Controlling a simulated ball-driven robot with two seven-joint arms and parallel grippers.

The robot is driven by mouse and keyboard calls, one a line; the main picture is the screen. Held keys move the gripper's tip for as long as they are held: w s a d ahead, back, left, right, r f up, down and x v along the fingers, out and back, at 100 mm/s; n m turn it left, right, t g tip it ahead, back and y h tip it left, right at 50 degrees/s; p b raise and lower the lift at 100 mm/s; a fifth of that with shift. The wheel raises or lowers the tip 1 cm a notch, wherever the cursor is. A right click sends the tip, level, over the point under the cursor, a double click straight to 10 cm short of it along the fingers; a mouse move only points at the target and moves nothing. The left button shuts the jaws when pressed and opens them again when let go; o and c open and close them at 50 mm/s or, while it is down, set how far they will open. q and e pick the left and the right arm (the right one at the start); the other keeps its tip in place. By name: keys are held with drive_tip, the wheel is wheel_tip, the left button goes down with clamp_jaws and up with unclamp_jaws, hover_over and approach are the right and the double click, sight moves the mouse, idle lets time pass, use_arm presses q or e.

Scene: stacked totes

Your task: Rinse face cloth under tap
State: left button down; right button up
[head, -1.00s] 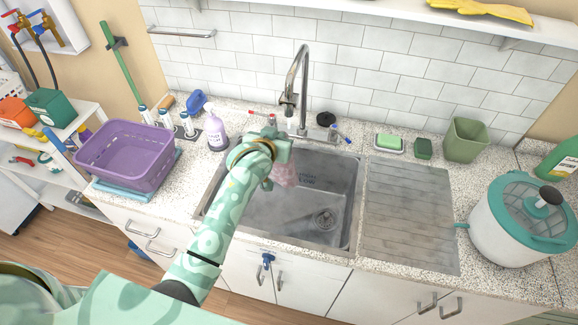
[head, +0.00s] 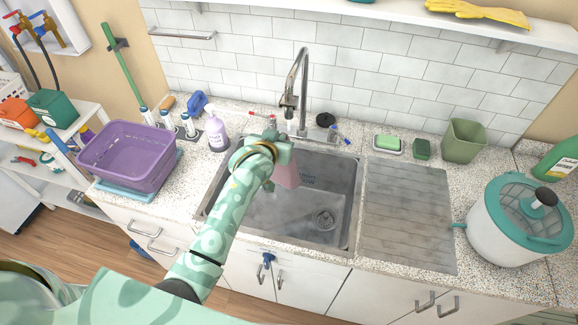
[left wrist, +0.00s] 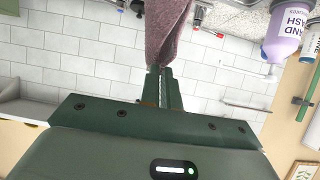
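My left gripper (head: 274,172) is over the left part of the metal sink (head: 325,235), below and in front of the tap (head: 303,70). It is shut on a pink face cloth (head: 288,174), which hangs over the basin, partly hidden by my arm. In the left wrist view the narrow fingers (left wrist: 160,88) are pressed together on the cloth (left wrist: 166,35). I cannot see clearly whether water is running or touching the cloth. My right gripper is not in view.
A purple tub (head: 128,158) stands left of the sink. A soap bottle (head: 215,132) is on the counter behind it. A ribbed drainboard (head: 408,215) lies clear at right, with a white and teal pot (head: 510,235) beyond it. Green soap (head: 388,142) sits behind.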

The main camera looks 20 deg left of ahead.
use_arm(q)
drive_tip(key=shift+a, duration=0.1)
drive_tip(key=shift+s, duration=0.1)
drive_tip(key=s+p, duration=0.5)
drive_tip(key=s, duration=0.2)
idle(0.4)
drive_tip(key=shift+w, duration=0.1)
idle(1.2)
